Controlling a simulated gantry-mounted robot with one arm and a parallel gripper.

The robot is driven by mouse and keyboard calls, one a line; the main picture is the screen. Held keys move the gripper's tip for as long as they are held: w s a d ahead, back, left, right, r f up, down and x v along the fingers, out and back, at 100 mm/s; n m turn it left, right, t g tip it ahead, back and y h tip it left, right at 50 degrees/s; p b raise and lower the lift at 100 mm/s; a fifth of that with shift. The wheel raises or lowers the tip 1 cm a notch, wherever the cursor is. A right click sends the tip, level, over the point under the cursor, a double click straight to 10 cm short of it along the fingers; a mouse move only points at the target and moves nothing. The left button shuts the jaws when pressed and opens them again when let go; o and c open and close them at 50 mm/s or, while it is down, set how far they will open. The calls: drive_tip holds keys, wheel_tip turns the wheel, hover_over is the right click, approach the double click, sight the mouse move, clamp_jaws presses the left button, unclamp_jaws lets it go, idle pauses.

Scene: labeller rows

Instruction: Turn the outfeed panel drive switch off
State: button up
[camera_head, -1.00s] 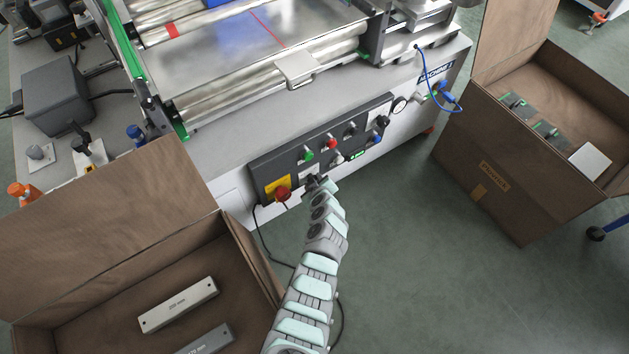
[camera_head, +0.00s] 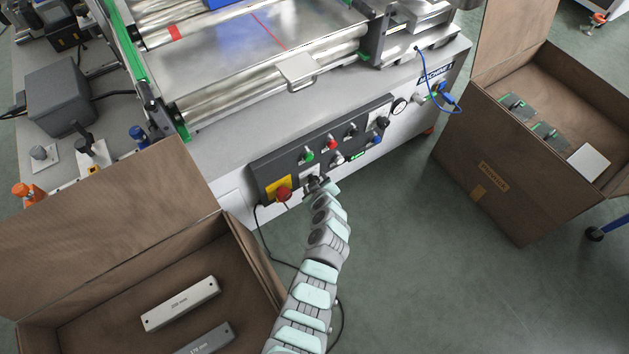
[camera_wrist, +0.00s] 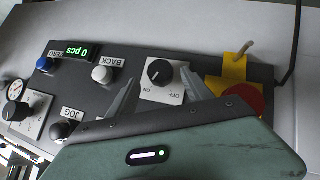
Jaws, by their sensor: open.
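The drive switch (camera_wrist: 159,72) is a black rotary knob on a white plate marked ON and OFF, set in the dark control panel (camera_wrist: 210,77). The wrist view shows the panel upside down. A pale mark on the knob is visible, but I cannot tell its setting for sure. My gripper (camera_wrist: 160,80) is open, with one finger on each side of the switch plate. I cannot tell whether a finger touches the knob. In the head view my gripper (camera_head: 316,184) is at the panel's lower edge and hides most of the switch.
A red emergency stop button (camera_head: 283,194) on a yellow plate sits close beside the switch. White BACK (camera_wrist: 103,75), blue ZERO (camera_wrist: 46,65) and JOG (camera_wrist: 64,131) controls are on the other side. An open cardboard box (camera_head: 222,250) stands at front left, another (camera_head: 480,165) at right.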

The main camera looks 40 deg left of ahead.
drive_tip(key=p+v, duration=0.3)
drive_tip(key=v, duration=0.6)
drive_tip(key=shift+f, duration=0.1)
